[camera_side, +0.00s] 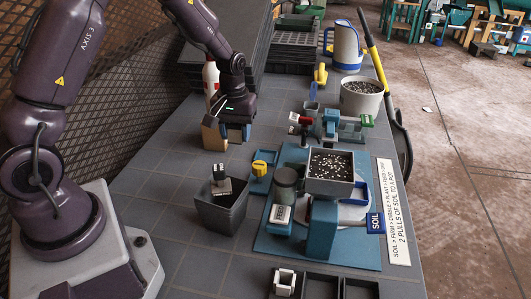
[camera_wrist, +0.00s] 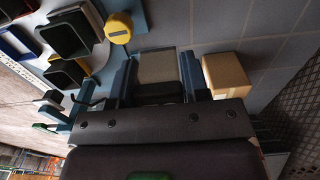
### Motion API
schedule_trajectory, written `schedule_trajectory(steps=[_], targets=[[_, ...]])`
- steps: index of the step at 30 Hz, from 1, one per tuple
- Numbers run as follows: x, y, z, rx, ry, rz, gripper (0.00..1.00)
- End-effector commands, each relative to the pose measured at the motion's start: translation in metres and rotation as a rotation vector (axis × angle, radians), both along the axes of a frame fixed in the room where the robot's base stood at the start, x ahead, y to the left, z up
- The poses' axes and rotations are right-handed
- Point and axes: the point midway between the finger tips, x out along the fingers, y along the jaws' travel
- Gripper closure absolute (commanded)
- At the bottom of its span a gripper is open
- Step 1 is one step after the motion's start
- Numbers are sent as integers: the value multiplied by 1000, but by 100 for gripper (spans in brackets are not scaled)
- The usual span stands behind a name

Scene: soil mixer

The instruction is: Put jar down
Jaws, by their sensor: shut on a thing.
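My gripper (camera_side: 235,132) is low over the left part of the table, beside a tan box (camera_side: 212,134). In the wrist view its two blue fingers (camera_wrist: 157,72) are closed on a pale grey-beige thing (camera_wrist: 156,65), which I take to be the jar. The side view hides most of this held thing, and I cannot tell whether it touches the table. The tan box also shows in the wrist view (camera_wrist: 227,74), just right of the fingers and apart from the held thing.
A yellow knob on a blue plate (camera_side: 260,167) and a grey bin (camera_side: 222,210) stand nearer the camera. The soil mixer's tray (camera_side: 330,187) is to the right, with a grey-green cylinder (camera_side: 287,182) beside it. Black trays are stacked behind. Bare table lies around the tan box.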

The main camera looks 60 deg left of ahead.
Motion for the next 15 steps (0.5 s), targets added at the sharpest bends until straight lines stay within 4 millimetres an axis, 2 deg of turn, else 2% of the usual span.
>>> schedule_trajectory(steps=[1, 6, 8, 15], targets=[[12, 4, -7, 0, 1, 0, 82], [50, 17, -25, 1, 1, -2, 82], [62, 21, -31, 0, 0, -2, 82], [94, 31, -72, -1, 1, -2, 82]])
